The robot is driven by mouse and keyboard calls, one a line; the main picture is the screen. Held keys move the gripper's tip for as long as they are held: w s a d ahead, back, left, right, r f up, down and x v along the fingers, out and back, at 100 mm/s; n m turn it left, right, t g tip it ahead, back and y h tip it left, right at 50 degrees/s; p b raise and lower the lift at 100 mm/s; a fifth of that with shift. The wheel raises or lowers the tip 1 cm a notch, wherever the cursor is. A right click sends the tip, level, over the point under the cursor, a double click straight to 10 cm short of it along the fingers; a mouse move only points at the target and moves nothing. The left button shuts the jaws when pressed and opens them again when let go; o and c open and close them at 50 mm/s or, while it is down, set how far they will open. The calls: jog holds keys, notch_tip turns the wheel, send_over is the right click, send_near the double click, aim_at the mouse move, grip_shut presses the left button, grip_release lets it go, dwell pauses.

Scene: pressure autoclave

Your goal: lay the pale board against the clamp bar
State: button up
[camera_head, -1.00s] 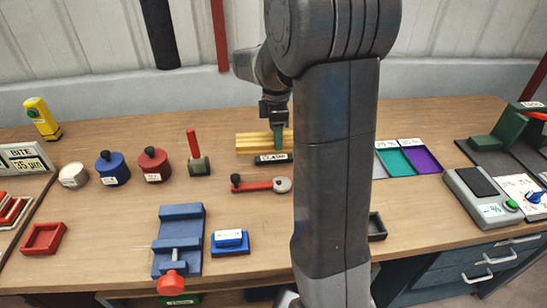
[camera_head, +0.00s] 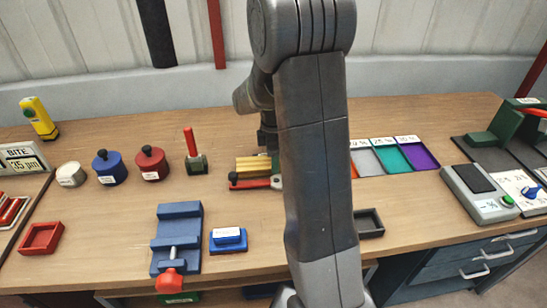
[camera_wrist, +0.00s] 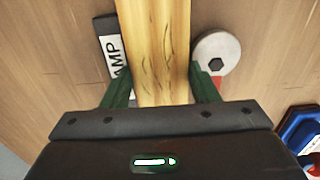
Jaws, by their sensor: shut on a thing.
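The pale board (camera_wrist: 155,50) is yellow wood with dark grain. In the wrist view it runs lengthwise between the green fingers of my gripper (camera_wrist: 160,88), which is shut on it. In the head view the board's left part (camera_head: 252,166) shows, while my arm hides the rest. A dark bar (camera_wrist: 106,45) with a partly covered label ending in "AMP" lies on the board's left side in the wrist view. The board hides this bar in the head view. Whether the board touches the bar or the tabletop I cannot tell.
A red lever (camera_head: 252,184) with a grey round end (camera_wrist: 216,54) lies close on the board's near side. A green-based stand with a red handle (camera_head: 190,145) is to the left. A blue vise (camera_head: 178,225) and blue block (camera_head: 228,240) stand nearer the front.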

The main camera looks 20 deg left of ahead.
jog(key=shift+s+d+f+b, duration=0.1)
jog(key=shift+s+f+b, duration=0.1)
jog(key=shift+f+b, duration=0.35)
jog(key=o, duration=1.1)
jog(key=shift+f, duration=0.3)
notch_tip(320, 180, up, 14)
jog(key=p, duration=0.1)
jog(key=shift+w+f, duration=0.15)
jog(key=shift+w, duration=0.05)
